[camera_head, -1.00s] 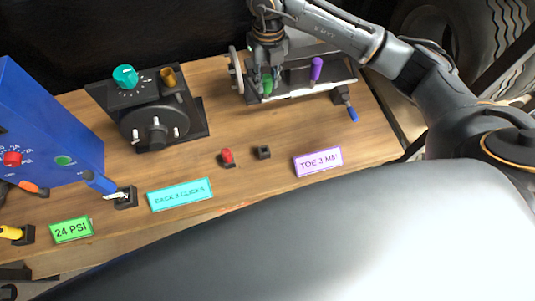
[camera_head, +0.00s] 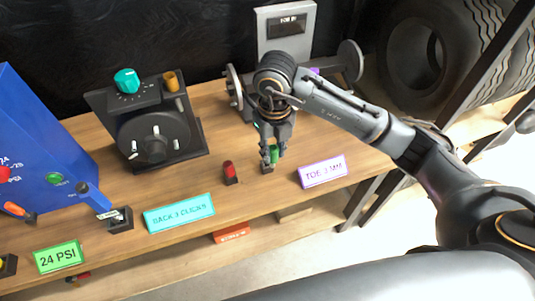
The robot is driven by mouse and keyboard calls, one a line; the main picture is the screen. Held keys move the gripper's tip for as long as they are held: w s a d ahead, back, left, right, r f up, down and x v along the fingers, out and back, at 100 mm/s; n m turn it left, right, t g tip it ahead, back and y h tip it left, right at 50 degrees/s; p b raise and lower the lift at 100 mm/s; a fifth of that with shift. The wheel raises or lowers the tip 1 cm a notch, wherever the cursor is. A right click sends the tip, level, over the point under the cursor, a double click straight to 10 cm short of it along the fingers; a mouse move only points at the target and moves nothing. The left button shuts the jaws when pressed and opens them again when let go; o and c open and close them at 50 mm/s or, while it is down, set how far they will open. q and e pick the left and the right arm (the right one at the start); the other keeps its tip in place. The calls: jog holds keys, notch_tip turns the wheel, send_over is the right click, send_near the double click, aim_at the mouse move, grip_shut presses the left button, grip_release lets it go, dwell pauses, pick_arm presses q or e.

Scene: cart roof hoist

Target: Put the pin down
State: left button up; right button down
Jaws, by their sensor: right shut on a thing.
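My right gripper (camera_head: 270,155) is shut on a green pin (camera_head: 275,153) and points straight down over the workbench. The pin is upright at the small black holder (camera_head: 267,169); the fingers hide whether its lower end is inside. A red pin (camera_head: 229,169) stands in its own black holder just to the left. My left gripper is not in view.
A purple "TOE 3 MM" sign (camera_head: 322,171) stands right of the holder and a cyan sign (camera_head: 179,213) to the left. A dial device (camera_head: 154,137) stands further left, beside a blue box (camera_head: 45,150). My arm partly hides the toe gauge (camera_head: 352,62) behind.

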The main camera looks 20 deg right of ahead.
jog(key=w+f, duration=0.2)
jog(key=w+f+p, duration=0.1)
jog(key=f, duration=0.2)
jog(key=w+f, duration=0.2)
jog(key=f, duration=0.1)
jog(key=shift+w+d+f, duration=0.1)
jog(key=shift+w+f, duration=0.15)
jog(key=shift+w, duration=0.05)
jog(key=shift+f, duration=0.3)
jog(key=shift+f, duration=0.1)
jog(key=shift+f, duration=0.1)
jog(key=c, duration=1.1)
grip_release()
